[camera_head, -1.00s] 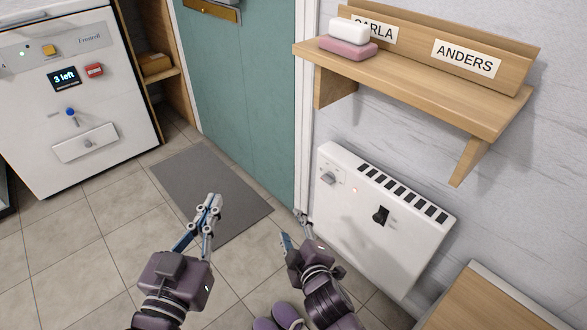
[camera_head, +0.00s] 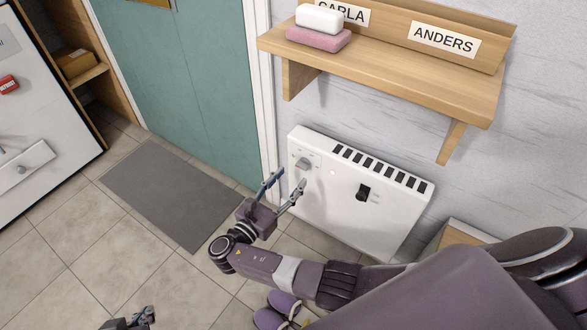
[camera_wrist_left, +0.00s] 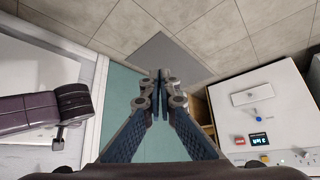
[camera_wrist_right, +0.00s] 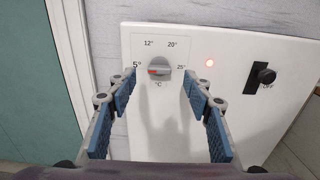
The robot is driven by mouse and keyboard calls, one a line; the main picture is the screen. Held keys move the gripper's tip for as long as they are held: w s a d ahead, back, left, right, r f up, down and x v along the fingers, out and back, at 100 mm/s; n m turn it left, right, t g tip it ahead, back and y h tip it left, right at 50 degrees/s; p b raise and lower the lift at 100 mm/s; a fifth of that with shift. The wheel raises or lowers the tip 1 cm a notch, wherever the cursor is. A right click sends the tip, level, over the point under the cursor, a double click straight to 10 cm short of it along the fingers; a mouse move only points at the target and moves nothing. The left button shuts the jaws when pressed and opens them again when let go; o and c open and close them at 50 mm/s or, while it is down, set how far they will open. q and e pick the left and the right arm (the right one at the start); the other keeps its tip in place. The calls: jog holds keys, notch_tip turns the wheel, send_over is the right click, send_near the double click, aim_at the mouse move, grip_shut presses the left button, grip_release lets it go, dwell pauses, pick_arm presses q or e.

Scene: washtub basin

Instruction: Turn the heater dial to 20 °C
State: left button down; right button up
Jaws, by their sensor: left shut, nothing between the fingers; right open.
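The white heater (camera_head: 330,205) hangs on the wall below the shelf. Its grey dial (camera_head: 302,164) is at the upper left of its front. In the right wrist view the dial (camera_wrist_right: 160,66) has 5°, 12°, 20° and 25° printed around it, and its red mark points left, towards 5°. My right gripper (camera_head: 289,180) is open in front of the dial. In the right wrist view its fingertips (camera_wrist_right: 160,80) lie on either side of the dial, seemingly not touching it. My left gripper (camera_head: 147,314) is shut and empty, low in the head view; it also shows in the left wrist view (camera_wrist_left: 160,76).
The wooden shelf (camera_head: 400,75) with two soap-like blocks juts out above. Purple shoes (camera_head: 283,308) are on the floor. A grey mat (camera_head: 165,190) lies before the green door.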

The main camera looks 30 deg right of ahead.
aim_at(301, 167)
jog(key=x, duration=0.4)
jog(key=shift+w+d+b, duration=0.3)
jog(key=shift+d, duration=0.05)
pick_arm(q)
jog(key=shift+t, duration=0.9)
jog(key=w+r, duration=0.1)
jog(key=w+d+r, duration=0.1)
jog(key=w, duration=0.1)
jog(key=shift+w+d+r, duration=0.1)
jog(key=shift+w+r, duration=0.05)
jog(key=shift+w, duration=0.05)
pick_arm(e)
jog(key=c, duration=1.1)
jog(key=shift+c, duration=0.2)
